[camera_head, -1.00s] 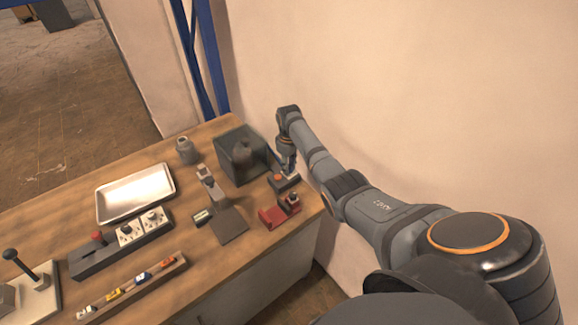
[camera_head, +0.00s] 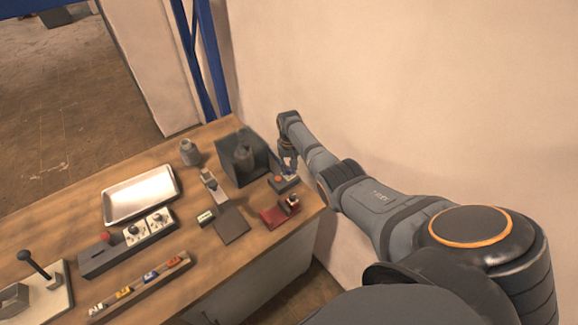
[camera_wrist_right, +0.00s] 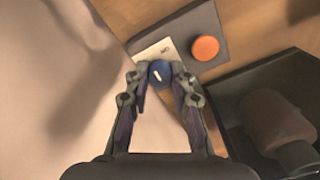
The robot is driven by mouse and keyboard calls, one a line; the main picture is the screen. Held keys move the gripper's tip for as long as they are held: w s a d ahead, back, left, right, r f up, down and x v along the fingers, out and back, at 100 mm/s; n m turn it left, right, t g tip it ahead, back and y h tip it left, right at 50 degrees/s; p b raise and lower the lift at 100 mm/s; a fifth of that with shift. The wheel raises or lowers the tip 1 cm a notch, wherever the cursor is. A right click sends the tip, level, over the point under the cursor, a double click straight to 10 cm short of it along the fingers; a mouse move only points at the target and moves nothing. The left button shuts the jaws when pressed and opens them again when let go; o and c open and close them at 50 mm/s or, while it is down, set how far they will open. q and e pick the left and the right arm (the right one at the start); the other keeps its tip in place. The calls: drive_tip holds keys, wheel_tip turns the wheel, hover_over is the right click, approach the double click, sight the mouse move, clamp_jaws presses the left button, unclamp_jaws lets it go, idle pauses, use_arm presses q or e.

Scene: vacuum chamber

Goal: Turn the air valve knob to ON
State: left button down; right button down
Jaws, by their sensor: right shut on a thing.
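The air valve knob (camera_wrist_right: 160,72) is a small dark blue knob with a short pale line. It sits on a pale plate of a grey control box (camera_wrist_right: 205,25), beside a round orange button (camera_wrist_right: 205,47). My right gripper (camera_wrist_right: 158,78) is shut on the knob, one finger on each side. The pale line leans slightly in the wrist view. In the head view my right gripper (camera_head: 288,168) reaches down at the control box (camera_head: 285,185) near the table's right end, and the knob is too small to make out. My left gripper is not in view.
A red fixture (camera_head: 272,217) lies in front of the control box. A plain wall (camera_head: 400,80) rises behind the arm. A metal tray (camera_head: 140,193) stands farther left.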

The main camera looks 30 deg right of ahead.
drive_tip(key=m+p, duration=0.1)
drive_tip(key=m, duration=0.3)
drive_tip(key=shift+r+m, duration=0.15)
drive_tip(key=shift+m, duration=0.15)
drive_tip(key=m, duration=0.4)
drive_tip(key=shift+d+p, duration=0.1)
drive_tip(key=shift+p, duration=0.25)
drive_tip(key=shift+m, duration=0.3)
drive_tip(key=c, duration=1.4)
unclamp_jaws()
wheel_tip(320, 180, up, 12)
drive_tip(key=shift+f, duration=0.1)
